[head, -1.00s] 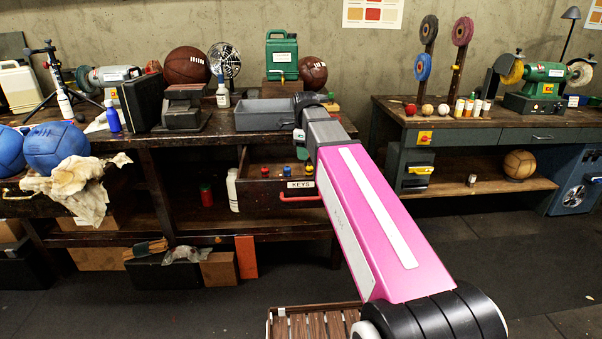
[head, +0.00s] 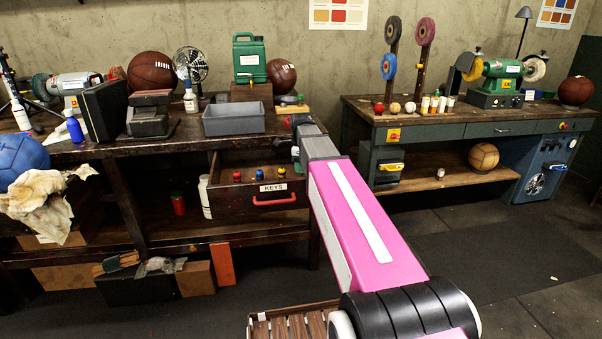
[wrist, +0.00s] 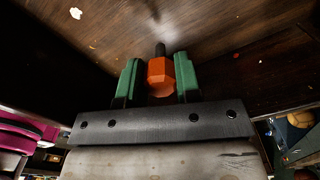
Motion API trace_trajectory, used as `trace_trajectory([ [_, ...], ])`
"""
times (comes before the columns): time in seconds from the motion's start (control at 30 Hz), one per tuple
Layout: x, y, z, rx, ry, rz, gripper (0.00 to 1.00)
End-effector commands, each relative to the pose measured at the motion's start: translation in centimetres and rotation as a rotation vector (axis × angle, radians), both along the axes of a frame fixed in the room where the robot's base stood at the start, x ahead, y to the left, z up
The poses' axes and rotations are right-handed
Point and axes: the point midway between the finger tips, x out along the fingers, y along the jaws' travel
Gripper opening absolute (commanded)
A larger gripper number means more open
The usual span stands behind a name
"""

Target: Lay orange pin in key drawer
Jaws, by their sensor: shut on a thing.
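My gripper (wrist: 157,64) is shut on the orange pin (wrist: 160,72), held between its two green fingers in the wrist view. The pin has an orange faceted head and a dark shaft pointing away from the gripper. A brown wooden surface lies beyond it; I cannot tell whether they touch. In the head view the key drawer (head: 232,201) is pulled open under the left bench, with a KEYS label and red handle. Several small coloured-top items, one red (head: 237,177) and one blue (head: 260,174), show inside it.
A grey tray (head: 234,120) sits on the bench above the drawer, left of my wrist. A green canister (head: 250,60) and brown balls stand behind. The right bench (head: 450,122) holds a green grinder (head: 500,78). Dark floor between the benches is clear.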

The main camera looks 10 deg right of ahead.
Motion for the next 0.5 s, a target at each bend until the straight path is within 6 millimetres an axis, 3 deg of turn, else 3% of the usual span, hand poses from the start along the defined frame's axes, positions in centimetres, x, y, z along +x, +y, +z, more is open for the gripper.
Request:
trace_trajectory([
  [0.2, 0.0, 0.0, -2.6, 0.000, 0.001, 0.000, 0.10],
  [0.5, 0.0, 0.0, -2.7, 0.000, 0.001, 0.000, 0.10],
])
